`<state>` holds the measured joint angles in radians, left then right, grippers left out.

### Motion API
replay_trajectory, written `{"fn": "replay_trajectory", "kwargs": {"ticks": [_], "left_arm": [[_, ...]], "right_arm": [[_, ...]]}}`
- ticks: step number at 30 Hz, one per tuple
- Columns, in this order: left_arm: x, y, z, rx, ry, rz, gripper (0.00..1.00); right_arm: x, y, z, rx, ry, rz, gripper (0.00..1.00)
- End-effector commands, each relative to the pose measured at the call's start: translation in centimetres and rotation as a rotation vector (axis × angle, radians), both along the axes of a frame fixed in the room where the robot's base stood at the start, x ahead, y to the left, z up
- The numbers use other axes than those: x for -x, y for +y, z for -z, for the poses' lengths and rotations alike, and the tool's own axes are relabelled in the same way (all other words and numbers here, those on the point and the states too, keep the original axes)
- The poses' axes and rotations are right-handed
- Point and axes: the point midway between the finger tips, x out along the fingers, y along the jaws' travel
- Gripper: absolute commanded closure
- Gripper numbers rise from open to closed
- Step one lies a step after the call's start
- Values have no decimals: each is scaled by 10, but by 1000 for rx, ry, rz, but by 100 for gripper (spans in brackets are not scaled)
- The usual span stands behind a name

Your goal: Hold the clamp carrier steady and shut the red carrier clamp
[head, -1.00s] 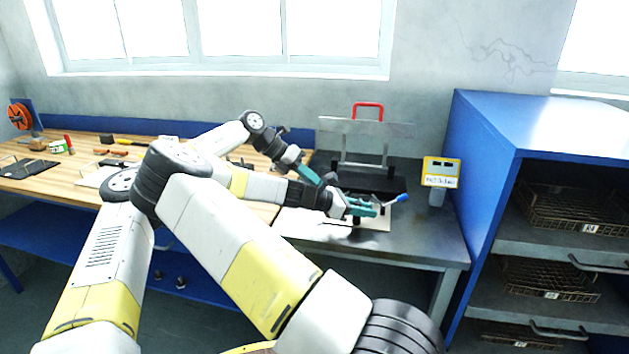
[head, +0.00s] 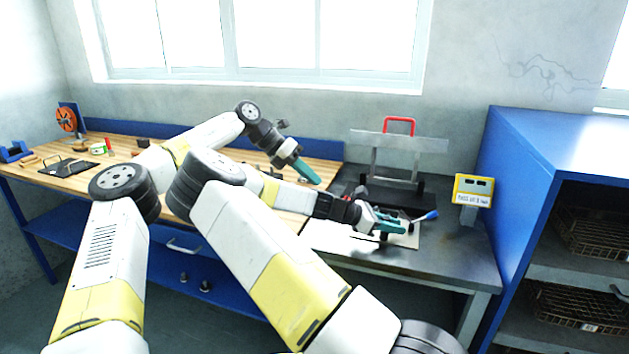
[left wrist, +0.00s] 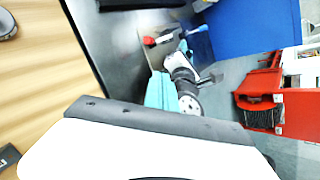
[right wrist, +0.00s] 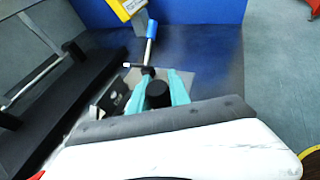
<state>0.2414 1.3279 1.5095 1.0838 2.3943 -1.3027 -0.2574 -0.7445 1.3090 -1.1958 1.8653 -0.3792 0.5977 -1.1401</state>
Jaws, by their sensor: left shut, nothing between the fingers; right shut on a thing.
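My right gripper (head: 396,224) is low over the dark bench, shut on a black round post (right wrist: 157,94) of the clamp carrier (right wrist: 113,97). A lever with a blue grip (right wrist: 152,29) points away beyond the fingers. The red carrier clamp (left wrist: 149,41) shows as a red grip near the right gripper in the left wrist view; its hinge is not clear. In the head view my right arm largely hides it.
A metal rack with a red handle (head: 398,120) stands behind the carrier. A yellow sign box (head: 473,188) is to the right, beside a blue shelf unit (head: 560,140) with wire baskets. A wooden bench (head: 130,155) with small tools lies left.

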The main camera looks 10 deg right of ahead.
Motion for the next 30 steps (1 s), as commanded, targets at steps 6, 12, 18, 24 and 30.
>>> {"fn": "replay_trajectory", "kwargs": {"ticks": [6, 12, 18, 24, 30], "left_arm": [[-2, 2, 6, 13, 13, 1, 100], [-15, 17, 40, 119, 82, 13, 100], [-23, 30, 66, 203, 125, 20, 100], [-23, 32, 69, 216, 130, 22, 100], [-23, 31, 69, 215, 129, 22, 100]], "right_arm": [[-1, 0, 0, -2, -2, -1, 100], [-1, 0, 0, -2, -2, -1, 100], [-1, 0, 0, -2, -1, -3, 100], [-1, 1, 0, -2, -1, -3, 100], [-1, 1, 0, -1, -1, -3, 100]]}}
